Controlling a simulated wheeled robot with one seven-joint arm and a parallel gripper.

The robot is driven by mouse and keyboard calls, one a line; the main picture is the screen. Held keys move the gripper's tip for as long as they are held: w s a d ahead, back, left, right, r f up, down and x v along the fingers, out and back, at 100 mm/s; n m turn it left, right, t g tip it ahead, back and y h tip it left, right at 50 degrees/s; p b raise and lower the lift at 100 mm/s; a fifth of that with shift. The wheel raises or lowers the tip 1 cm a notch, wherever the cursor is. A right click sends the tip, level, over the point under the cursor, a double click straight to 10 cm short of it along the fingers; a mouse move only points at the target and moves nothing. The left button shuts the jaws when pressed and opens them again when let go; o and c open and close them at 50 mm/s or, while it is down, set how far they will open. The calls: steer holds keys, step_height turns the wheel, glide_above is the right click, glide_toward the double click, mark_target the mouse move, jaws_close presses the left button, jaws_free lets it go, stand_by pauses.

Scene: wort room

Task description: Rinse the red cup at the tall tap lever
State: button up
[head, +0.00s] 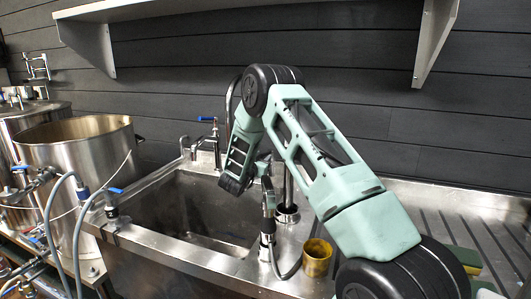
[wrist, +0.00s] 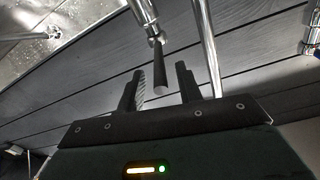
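My gripper (wrist: 159,70) is open in the wrist view, its two dark fingers apart. A dark tapered handle on a metal fitting (wrist: 160,68) shows between the fingertips. I cannot tell whether the fingers touch it, or whether it is the tall tap lever. No cup shows between the fingers. In the head view my arm hides most of the gripper, above the sink's right side. A tap with a blue lever (head: 207,118) stands at the sink's back edge. No clearly red cup is seen; a yellow-brown cup (head: 317,257) stands on the counter right of the sink.
The steel sink (head: 150,240) looks empty. A hose fitting (head: 267,205) stands at its right edge, close to my arm. Large steel vessels (head: 75,150) with hoses stand at the left. A shelf (head: 250,8) hangs above. The ridged drainboard (head: 470,215) is at the right.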

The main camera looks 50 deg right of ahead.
mark_target(266, 153)
steer(key=shift+x, duration=2)
